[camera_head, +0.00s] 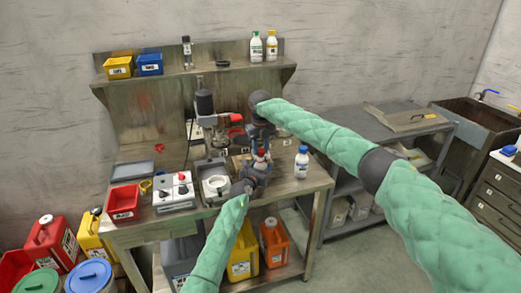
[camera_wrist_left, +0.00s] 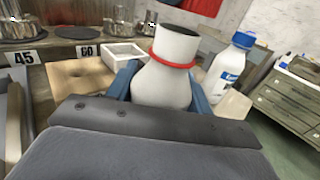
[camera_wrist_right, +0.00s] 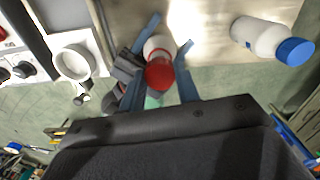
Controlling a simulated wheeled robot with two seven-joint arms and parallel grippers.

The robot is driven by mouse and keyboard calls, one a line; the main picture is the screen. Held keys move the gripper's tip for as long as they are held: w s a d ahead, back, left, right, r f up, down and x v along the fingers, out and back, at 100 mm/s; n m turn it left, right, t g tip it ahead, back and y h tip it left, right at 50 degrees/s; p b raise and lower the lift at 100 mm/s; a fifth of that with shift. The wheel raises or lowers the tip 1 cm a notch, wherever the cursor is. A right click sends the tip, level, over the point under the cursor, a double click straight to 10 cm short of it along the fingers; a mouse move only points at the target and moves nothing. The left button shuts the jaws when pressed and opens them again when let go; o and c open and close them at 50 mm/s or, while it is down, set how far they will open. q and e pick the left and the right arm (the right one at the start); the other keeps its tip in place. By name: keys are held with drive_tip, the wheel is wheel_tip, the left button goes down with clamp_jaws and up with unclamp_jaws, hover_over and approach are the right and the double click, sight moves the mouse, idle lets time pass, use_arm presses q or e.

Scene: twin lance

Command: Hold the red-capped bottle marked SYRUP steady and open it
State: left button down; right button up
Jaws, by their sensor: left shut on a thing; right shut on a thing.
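The white bottle (camera_wrist_left: 165,82) stands between the blue fingers of my left gripper (camera_wrist_left: 165,90), which is shut on it. In the left wrist view it has a red ring around its neck and a dark top, with no red cap on it. My right gripper (camera_wrist_right: 165,55) is shut on the red cap (camera_wrist_right: 160,76), seen from above in the right wrist view, with white below it. In the head view my left gripper (camera_head: 252,180) is low at the bottle and my right gripper (camera_head: 262,140) is above. The SYRUP marking is not readable.
A white bottle with a blue cap (camera_head: 302,163) stands close by on the right of the bench. A white box with a round cup (camera_head: 215,186), a switch box (camera_head: 174,191) and a red bin (camera_head: 124,202) are on the left. A press stand (camera_head: 205,105) is behind.

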sight(261, 150)
drive_tip(key=shift+r, duration=2)
use_arm(q)
drive_tip(key=c, duration=0.5)
unclamp_jaws()
